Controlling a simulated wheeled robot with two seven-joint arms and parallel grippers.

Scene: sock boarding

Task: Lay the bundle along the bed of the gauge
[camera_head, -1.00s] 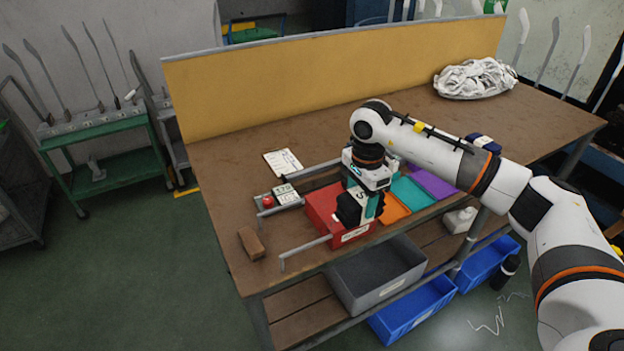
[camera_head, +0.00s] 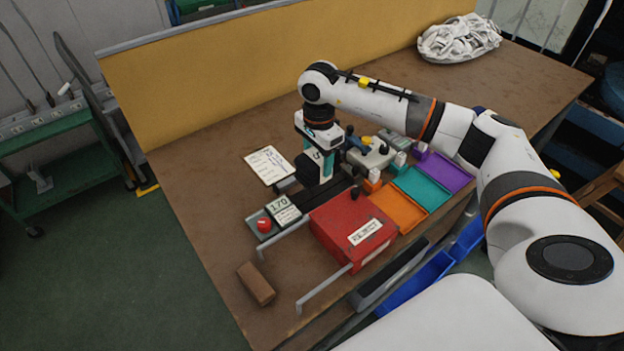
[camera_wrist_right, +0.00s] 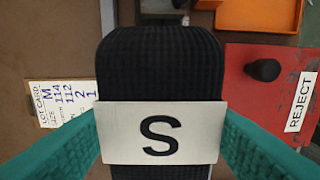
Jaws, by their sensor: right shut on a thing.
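The bundle (camera_wrist_right: 160,65) is a dark ribbed sock bundle with a pale band (camera_wrist_right: 160,133) marked "S". In the right wrist view it lies between the teal fingers of my right gripper (camera_wrist_right: 160,125), which is shut on it. In the head view my right gripper (camera_head: 319,176) points down over the gauge, behind the red box. The gauge's display (camera_head: 282,210) reads about 170 and sits at its left end, beside a red button (camera_head: 263,225). Dark shapes under the gripper merge, so I cannot tell whether the bundle touches the bed. My left gripper is not in view.
A red reject box (camera_head: 338,232) with a black knob stands just in front of the gauge. Orange (camera_head: 398,210), teal (camera_head: 421,188) and purple (camera_head: 445,171) trays are to its right. A lot card (camera_head: 268,165) lies behind; a brown block (camera_head: 256,283) lies at front left.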

